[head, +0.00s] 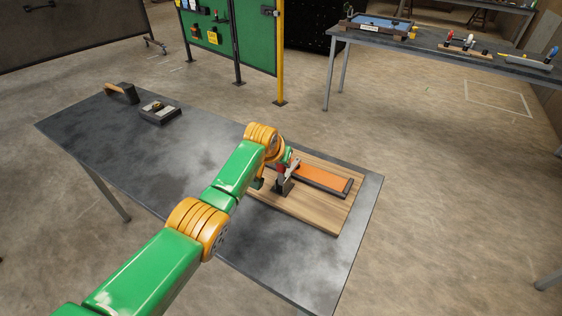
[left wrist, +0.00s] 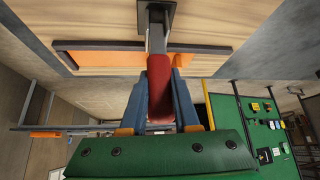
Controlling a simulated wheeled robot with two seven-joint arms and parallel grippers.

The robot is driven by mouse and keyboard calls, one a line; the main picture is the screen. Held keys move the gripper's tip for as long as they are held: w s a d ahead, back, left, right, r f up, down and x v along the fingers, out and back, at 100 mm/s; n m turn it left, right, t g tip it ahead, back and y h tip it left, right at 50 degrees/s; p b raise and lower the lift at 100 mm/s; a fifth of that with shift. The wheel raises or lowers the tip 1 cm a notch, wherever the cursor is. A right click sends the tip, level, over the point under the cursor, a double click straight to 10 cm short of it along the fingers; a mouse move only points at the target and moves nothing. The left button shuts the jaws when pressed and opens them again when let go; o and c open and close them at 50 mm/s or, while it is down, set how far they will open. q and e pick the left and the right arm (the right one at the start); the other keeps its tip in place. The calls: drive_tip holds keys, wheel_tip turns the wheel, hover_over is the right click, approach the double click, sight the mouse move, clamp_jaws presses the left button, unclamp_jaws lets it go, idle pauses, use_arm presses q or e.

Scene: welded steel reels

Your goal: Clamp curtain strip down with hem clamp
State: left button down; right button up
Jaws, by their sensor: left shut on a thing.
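The hem clamp (head: 284,186) has a dark base, a steel lever and a red handle grip. It stands on a wooden board (head: 312,211) beside the orange curtain strip (head: 322,180), which lies flat within a dark frame. In the left wrist view the clamp's red grip (left wrist: 160,92) sits between the blue fingers of my left gripper (left wrist: 159,75), which is shut on it. The steel lever (left wrist: 157,39) runs from the grip to the base. The strip (left wrist: 100,59) shows beside the lever. In the head view my arm hides part of the board and strip. My right gripper is out of view.
The board lies at the right end of a dark steel table (head: 190,160). A small dark tray (head: 160,112) and a wooden-handled tool (head: 122,92) sit at its far left; the middle is clear. Another table (head: 430,48) with tools stands behind, beyond open floor.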

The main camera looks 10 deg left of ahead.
use_arm(q)
drive_tip(key=c, duration=0.7)
unclamp_jaws()
drive_tip(key=shift+o, duration=0.2)
drive_tip(key=shift+w+d, duration=0.1)
drive_tip(key=shift+w, duration=0.05)
drive_tip(key=shift+s+r, duration=0.2)
drive_tip(key=shift+r, duration=0.1)
drive_tip(key=v, duration=0.6)
drive_tip(key=shift+p, duration=0.3)
drive_tip(key=shift+s+r, duration=0.1)
